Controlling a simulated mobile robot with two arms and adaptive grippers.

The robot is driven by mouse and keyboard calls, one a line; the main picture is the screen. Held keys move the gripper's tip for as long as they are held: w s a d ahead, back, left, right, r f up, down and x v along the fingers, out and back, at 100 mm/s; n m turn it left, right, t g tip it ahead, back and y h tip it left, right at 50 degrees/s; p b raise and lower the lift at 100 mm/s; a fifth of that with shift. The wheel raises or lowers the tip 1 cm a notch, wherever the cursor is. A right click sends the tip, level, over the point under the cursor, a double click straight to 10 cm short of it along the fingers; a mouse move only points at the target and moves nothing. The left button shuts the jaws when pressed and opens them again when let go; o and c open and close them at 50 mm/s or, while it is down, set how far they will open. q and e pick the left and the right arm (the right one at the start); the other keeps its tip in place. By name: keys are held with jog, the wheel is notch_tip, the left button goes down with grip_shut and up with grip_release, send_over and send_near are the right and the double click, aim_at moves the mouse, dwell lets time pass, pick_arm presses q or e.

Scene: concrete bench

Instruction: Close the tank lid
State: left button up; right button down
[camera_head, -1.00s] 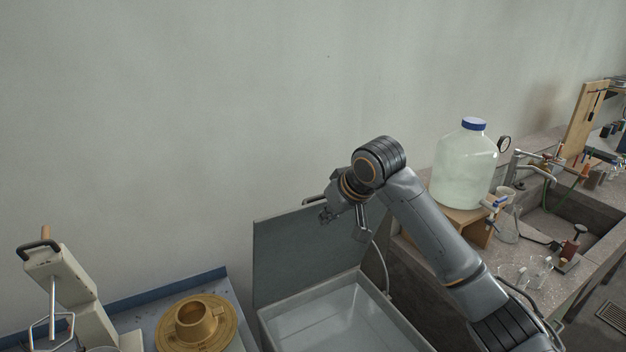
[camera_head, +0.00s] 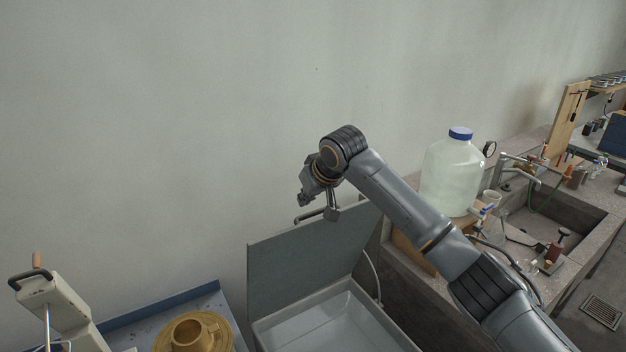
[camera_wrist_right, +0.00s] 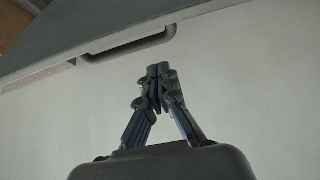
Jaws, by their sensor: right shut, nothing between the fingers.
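The tank (camera_head: 345,328) stands at the bottom middle of the head view, with pale liquid or a pale floor inside. Its grey lid (camera_head: 290,262) is raised and stands open at the back. A handle (camera_head: 311,215) sits on the lid's top edge. My right gripper (camera_head: 304,200) is above that edge, close to the handle but apart from it. The right wrist view shows the handle (camera_wrist_right: 128,46) under the lid's edge (camera_wrist_right: 60,62), beyond the fingertips. My right gripper (camera_wrist_right: 157,70) is shut and empty there. My left gripper is not in view.
A large bottle with a blue cap (camera_head: 451,175) stands on a wooden stand right of my right arm. A stone sink (camera_head: 555,215) is further right. A brass ring-shaped piece (camera_head: 192,335) sits on the blue-edged bench at left. The wall behind is bare.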

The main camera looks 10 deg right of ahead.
aim_at(314, 219)
jog(key=shift+s+d+f+p, duration=0.25)
jog(key=shift+s+p, duration=0.15)
jog(key=shift+s, duration=0.2)
jog(key=shift+s+d+f+p, duration=0.1)
jog(key=shift+s+d+p, duration=0.2)
jog(key=shift+s, duration=0.25)
jog(key=shift+s+d+f+p, duration=0.2)
jog(key=shift+s+p, duration=0.1)
jog(key=shift+s, duration=0.35)
jog(key=shift+w+a+f, duration=0.1)
